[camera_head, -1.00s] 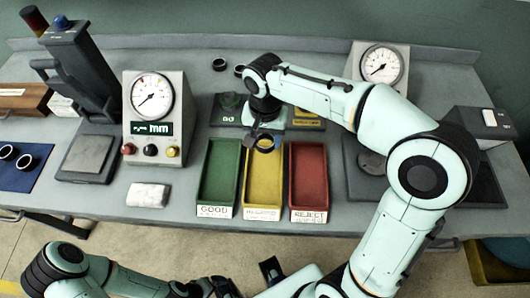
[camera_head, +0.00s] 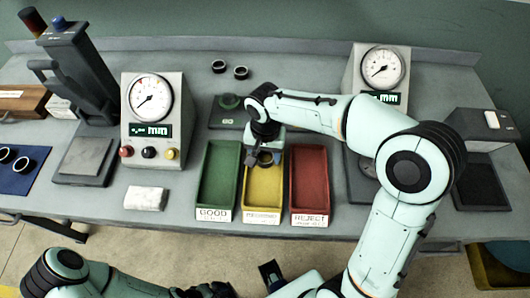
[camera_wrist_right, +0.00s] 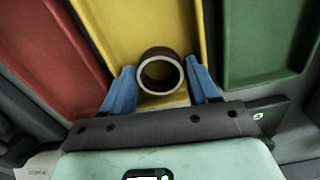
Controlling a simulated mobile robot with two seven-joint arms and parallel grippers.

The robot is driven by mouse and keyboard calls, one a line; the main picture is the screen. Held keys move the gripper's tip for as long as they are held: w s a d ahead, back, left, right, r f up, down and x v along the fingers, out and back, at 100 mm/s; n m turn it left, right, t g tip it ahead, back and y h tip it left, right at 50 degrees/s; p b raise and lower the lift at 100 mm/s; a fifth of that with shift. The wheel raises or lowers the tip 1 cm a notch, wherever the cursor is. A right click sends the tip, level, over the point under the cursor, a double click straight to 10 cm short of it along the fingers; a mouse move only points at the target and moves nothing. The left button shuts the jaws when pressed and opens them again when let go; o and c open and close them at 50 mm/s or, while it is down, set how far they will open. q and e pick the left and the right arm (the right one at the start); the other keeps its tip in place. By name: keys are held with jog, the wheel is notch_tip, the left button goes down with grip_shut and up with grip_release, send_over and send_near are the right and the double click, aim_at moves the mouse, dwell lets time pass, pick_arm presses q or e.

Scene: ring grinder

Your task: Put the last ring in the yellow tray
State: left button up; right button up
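The yellow tray (camera_head: 262,199) stands between the green tray (camera_head: 218,184) and the red tray (camera_head: 309,184) on the bench. My right gripper (camera_head: 264,157) is over the back part of the yellow tray, pointing down. The dark ring (camera_wrist_right: 160,72) sits between its blue fingertips (camera_wrist_right: 160,66) in the right wrist view, with yellow tray floor behind it. The ring appears gripped; its height above the floor is hard to judge. My left gripper (camera_head: 212,290) is at the bottom edge, partly cut off, and its fingers are unclear.
Two dark rings (camera_head: 229,69) lie at the back of the bench, and two more (camera_head: 13,159) are on a blue mat at left. A dial gauge box (camera_head: 150,110) stands left of the trays, another (camera_head: 383,65) behind my right arm. A white block (camera_head: 146,198) lies in front.

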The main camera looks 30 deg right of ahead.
jog(key=shift+r, duration=0.15)
jog(key=shift+r, duration=0.3)
notch_tip(320, 180, up, 12)
jog(key=p, duration=0.2)
jog(key=shift+f, duration=0.25)
dwell(0.3)
